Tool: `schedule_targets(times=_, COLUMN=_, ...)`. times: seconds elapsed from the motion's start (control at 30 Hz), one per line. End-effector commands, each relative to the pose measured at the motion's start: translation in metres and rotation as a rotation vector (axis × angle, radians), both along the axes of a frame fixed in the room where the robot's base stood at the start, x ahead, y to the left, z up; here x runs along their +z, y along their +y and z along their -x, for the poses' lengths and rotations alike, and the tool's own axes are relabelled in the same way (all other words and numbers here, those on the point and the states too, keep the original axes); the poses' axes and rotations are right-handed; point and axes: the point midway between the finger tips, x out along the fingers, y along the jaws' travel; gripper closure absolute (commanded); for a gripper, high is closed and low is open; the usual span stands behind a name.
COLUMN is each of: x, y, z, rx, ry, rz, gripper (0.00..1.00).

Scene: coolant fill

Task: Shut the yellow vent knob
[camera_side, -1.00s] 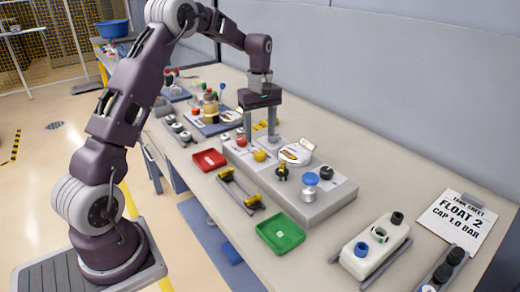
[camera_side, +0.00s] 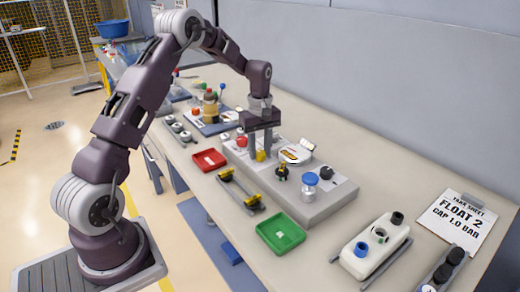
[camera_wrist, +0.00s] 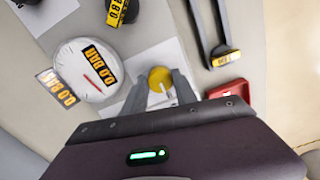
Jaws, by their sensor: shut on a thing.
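The yellow vent knob (camera_side: 260,156) stands on the light grey block (camera_side: 315,207), left of the white gauge. My gripper (camera_side: 262,148) is over it, pointing down, with its fingers shut on the knob's sides. In the wrist view the round yellow top of the knob (camera_wrist: 160,77) shows between the two grey fingertips, with a pale pointer mark beside it on a white plate. The fingers partly hide the knob in the side view, and its exact turn is hard to read.
The gauge (camera_wrist: 85,70) reads 0.0 BAR. A red knob (camera_side: 241,141) is close to my gripper on the left. A black-and-yellow fitting (camera_side: 281,173), a blue cap (camera_side: 311,179) and a black knob (camera_side: 326,172) stand to the right. Red (camera_side: 209,160) and green (camera_side: 281,235) trays lie in front.

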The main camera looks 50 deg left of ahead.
Motion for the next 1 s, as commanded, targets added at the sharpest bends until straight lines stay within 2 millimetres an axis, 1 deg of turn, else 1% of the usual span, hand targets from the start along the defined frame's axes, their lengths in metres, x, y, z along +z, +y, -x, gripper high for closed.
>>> schedule_targets(times=0.17, x=0.0005, y=0.0, z=-0.0001, rx=-0.016, ry=0.0, rz=0.0, gripper=1.0)
schedule_targets(times=0.37, x=0.0007, y=-0.0001, z=0.0, rx=-0.098, ry=0.0, rz=0.0, gripper=1.0)
schedule_targets(times=0.57, x=0.0009, y=-0.0001, z=0.0001, rx=-0.258, ry=-0.001, rz=-0.001, gripper=1.0)
schedule_targets(times=1.0, x=0.0011, y=0.0003, z=0.0003, rx=-0.676, ry=-0.001, rz=0.0, gripper=1.0)
